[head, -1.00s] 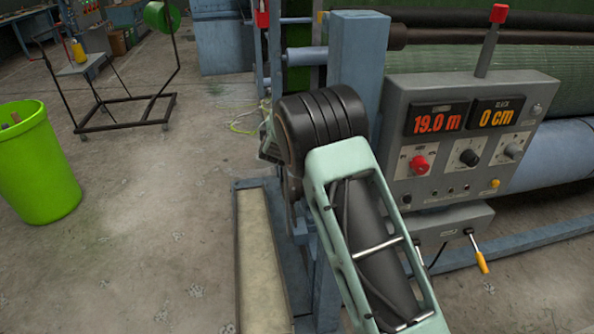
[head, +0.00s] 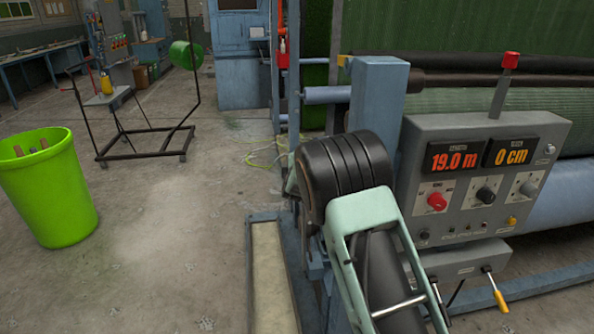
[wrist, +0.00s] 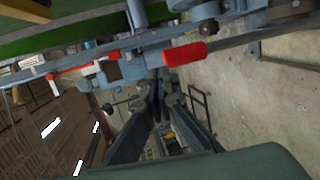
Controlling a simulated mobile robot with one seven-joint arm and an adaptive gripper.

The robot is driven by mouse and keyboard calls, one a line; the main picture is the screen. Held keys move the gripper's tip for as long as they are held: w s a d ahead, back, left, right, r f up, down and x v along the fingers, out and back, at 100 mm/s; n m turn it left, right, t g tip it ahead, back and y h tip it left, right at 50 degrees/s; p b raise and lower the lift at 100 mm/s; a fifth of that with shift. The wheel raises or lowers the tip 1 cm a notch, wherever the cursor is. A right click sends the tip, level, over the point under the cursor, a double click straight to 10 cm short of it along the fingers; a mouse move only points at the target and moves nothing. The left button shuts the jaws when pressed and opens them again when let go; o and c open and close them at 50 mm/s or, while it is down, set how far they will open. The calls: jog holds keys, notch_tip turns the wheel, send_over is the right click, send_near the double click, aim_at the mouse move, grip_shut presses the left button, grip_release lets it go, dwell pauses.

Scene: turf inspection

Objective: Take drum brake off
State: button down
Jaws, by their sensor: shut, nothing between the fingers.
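My gripper (wrist: 159,78) shows in the wrist view with its dark fingers together and nothing between them. A red handle (wrist: 184,53) on a grey lever lies just beyond the fingertips, slightly up and right in that picture; I cannot tell whether they touch. No label marks the drum brake, so I cannot tell whether this is its lever. In the head view, my arm hides the gripper. A red-topped lever (head: 510,61) stands upright behind the control box (head: 413,150), and a yellow-handled lever (head: 500,300) hangs below it.
The box's displays read 19.0 m and 0 cm. Blue machine frame posts (head: 372,95) and a green turf roll (head: 480,105) stand close to my arm. A green bin (head: 50,200) and a black wire cart (head: 140,153) stand left. The floor between is mostly clear.

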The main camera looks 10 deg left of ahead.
jog(key=v, duration=1)
jog(key=shift+r+b, duration=0.2)
jog(key=shift+b, duration=0.15)
